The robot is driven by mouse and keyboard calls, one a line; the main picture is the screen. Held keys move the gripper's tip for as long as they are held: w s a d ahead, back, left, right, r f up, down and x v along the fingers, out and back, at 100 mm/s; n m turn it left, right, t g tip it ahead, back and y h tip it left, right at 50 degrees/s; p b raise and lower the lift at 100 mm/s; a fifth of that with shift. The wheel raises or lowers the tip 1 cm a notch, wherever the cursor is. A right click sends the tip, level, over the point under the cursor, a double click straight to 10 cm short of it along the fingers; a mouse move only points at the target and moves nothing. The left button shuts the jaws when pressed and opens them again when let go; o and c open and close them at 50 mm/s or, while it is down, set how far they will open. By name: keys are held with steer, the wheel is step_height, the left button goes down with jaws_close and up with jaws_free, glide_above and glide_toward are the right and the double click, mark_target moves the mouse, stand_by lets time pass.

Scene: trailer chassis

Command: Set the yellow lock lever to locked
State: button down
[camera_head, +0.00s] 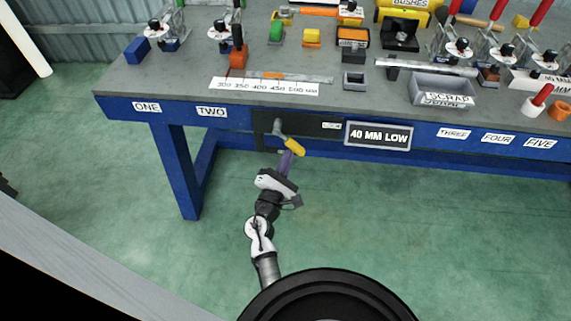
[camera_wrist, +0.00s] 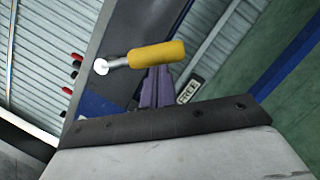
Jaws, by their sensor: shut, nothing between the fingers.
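The yellow lock lever (camera_head: 294,147) sticks out from a dark plate (camera_head: 300,124) on the front of the blue bench, on a grey metal arm. In the head view it slants down to the right, below a small LOCK label (camera_head: 331,126). In the wrist view the yellow grip (camera_wrist: 157,54) lies nearly level, its metal stem running left to a round pivot. My gripper (camera_head: 286,160) has purple fingers, shut and empty, just below the lever. In the wrist view the fingers (camera_wrist: 158,80) come up right beside the yellow grip; I cannot tell whether they touch it.
A 40 MM LOW sign (camera_head: 379,135) is on the bench front right of the lever. The grey bench top (camera_head: 180,73) carries a ruler strip (camera_head: 264,86), a SCRAP bin (camera_head: 443,90) and several clamps. A FREE label (camera_wrist: 189,91) shows in the wrist view. The green floor below is clear.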

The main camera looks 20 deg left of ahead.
mark_target(304, 152)
steer(key=n, duration=0.1)
steer(key=d+n+y+b, duration=0.1)
steer(key=n, duration=0.1)
steer(key=d+r+n, duration=0.1)
steer(key=shift+w+d+r+n+t+y, duration=0.1)
steer(key=shift+w+d+n+t+y, duration=0.05)
steer(key=shift+w+n+t+y, duration=0.2)
steer(key=r+n+y, duration=0.1)
steer(key=n, duration=0.1)
steer(key=d+r+n+b, duration=0.1)
steer(key=n, duration=0.1)
steer(key=n+y, duration=0.1)
steer(key=n, duration=0.1)
steer(key=shift+w+d+r+y, duration=0.25)
steer(key=shift+d+r+y, duration=0.1)
steer(key=shift+d+r, duration=0.2)
steer(key=shift+r, duration=0.2)
